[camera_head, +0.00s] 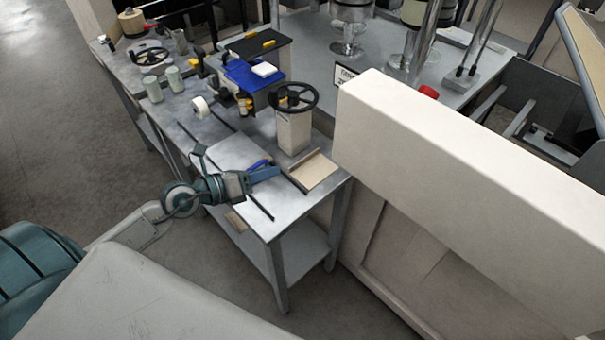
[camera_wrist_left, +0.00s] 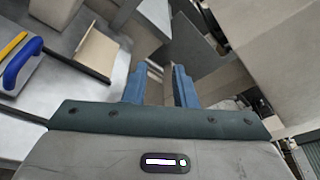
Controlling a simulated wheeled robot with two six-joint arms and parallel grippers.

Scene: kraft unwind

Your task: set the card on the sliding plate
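A flat tan, card-like panel (camera_head: 316,172) lies at the near right corner of the steel table, with a raised strip along one side. It also shows at the upper left of the left wrist view (camera_wrist_left: 97,52). I cannot tell whether it is the card itself or a holder. A pale flat plate (camera_head: 232,154), perhaps the sliding plate, lies on the table between dark rails. My left gripper (camera_head: 276,172) is above the table, left of the tan panel. Its blue fingers (camera_wrist_left: 160,88) are apart with nothing seen held between them. My right gripper is not in view.
A white tape roll (camera_head: 200,106) and two grey-green cylinders (camera_head: 163,83) stand farther back. A large cream cabinet (camera_head: 450,165) borders the table on the right.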

